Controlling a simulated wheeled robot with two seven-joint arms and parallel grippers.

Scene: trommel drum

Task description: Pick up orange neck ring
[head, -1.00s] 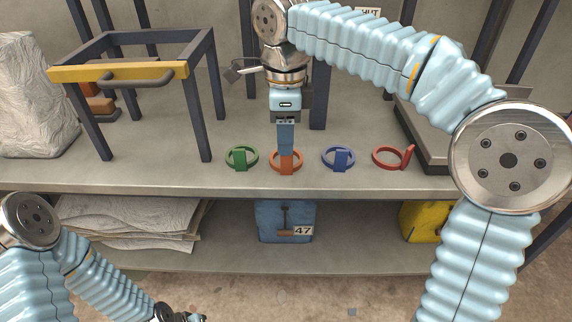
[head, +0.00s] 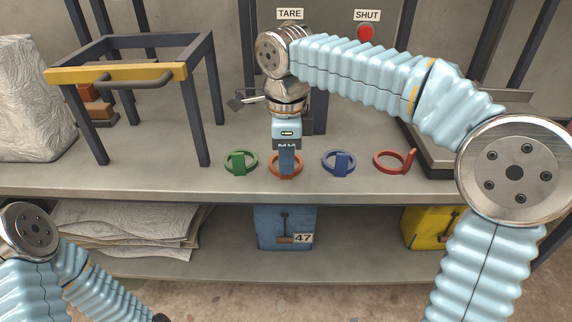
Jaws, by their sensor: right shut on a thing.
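The orange neck ring (head: 299,168) lies on the grey bench top, second from the left in a row of rings. My right gripper (head: 287,171) points straight down at it. Its fingers are shut on the ring's upright tab and hide most of the tab. The ring appears to rest on the bench still; I see no clear gap below it. My left arm shows at the lower left, but its gripper is out of the picture.
A green ring (head: 241,163) lies just left, a blue ring (head: 340,163) and a red ring (head: 393,162) to the right. A dark frame with a yellow bar (head: 130,73) stands at left. The bench's front edge (head: 330,188) is close.

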